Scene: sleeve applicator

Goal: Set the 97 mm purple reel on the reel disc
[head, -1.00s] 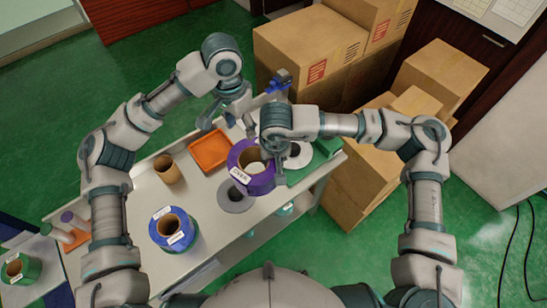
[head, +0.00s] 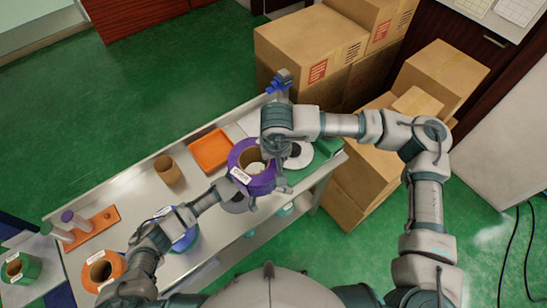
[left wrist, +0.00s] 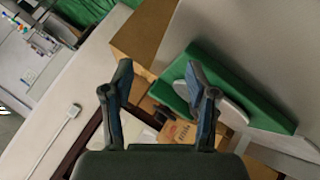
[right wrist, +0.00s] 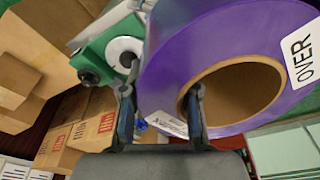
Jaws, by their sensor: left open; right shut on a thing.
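The purple reel (head: 238,157) has a brown core and a white label. My right gripper (head: 274,168) is shut on its wall; in the right wrist view (right wrist: 160,98) one finger is in the core and the other outside. The reel is tilted and appears to be above the table. A pale disc with a dark centre (head: 299,155) is on the green unit to the right. My left gripper (head: 246,200) is open and empty in front of the reel; its fingers also show in the left wrist view (left wrist: 161,72).
The long table (head: 140,212) carries an orange tray (head: 210,151), a brown core (head: 168,170), a blue reel (head: 186,240) partly behind my left arm, and an orange reel (head: 90,283). Cardboard boxes (head: 310,55) stand beyond the table's right end.

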